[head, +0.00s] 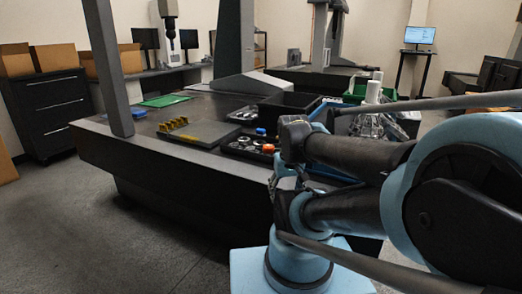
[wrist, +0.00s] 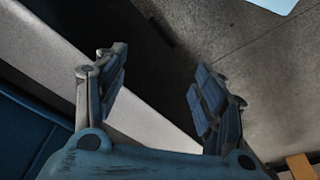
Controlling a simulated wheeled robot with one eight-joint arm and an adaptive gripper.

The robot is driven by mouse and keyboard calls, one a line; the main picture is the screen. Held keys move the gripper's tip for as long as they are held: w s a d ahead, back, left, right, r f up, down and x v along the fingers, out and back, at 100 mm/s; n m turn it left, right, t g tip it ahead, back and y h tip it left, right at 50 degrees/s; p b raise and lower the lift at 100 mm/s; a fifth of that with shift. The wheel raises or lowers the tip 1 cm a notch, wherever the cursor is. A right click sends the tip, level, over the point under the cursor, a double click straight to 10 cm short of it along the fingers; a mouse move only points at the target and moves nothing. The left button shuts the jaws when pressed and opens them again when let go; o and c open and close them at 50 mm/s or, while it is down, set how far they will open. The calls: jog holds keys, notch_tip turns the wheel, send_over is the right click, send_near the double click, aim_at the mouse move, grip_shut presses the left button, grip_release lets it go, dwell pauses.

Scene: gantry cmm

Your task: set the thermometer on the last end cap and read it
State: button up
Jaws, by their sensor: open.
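My gripper (wrist: 158,68) is open and empty in the wrist view. Its two fingers stand wide apart, with floor and a pale edge behind them. In the head view, a black tray (head: 236,152) on the dark table holds several pale round parts (head: 250,142), which may be end caps. A small blue piece (head: 261,131) and an orange piece (head: 268,148) sit at its right side. I cannot pick out the thermometer in either view. My arm covers the table's right part in the head view.
The large dark table (head: 95,126) carries a grey plate with yellow blocks (head: 180,124), a black bin (head: 290,104) and a green mat (head: 165,100). A grey upright (head: 112,60) stands at the left. The floor (head: 75,215) at the front left is clear.

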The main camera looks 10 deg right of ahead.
dwell(0.5)
jog(key=o, duration=0.6)
jog(key=shift+s+r, duration=0.3)
jog(key=shift+o, duration=1.3)
jog(key=w+r+m, duration=0.1)
jog(key=w+r, duration=0.4)
jog(key=r, duration=0.2)
jog(key=shift+r, duration=0.2)
jog(key=w+r+m+g, duration=0.1)
jog(key=w+r+m, duration=0.1)
jog(key=w+r, duration=0.65)
jog(key=w+r+m, duration=0.2)
jog(key=w+r, duration=0.3)
jog(key=w, duration=0.7)
jog(key=w+r+m+g, duration=0.1)
jog(key=w+r+m, duration=0.1)
jog(key=w+r, duration=0.6)
notch_tip(320, 180, down, 12)
jog(key=w, duration=0.1)
jog(key=shift+w, duration=0.35)
jog(key=shift+r, duration=0.2)
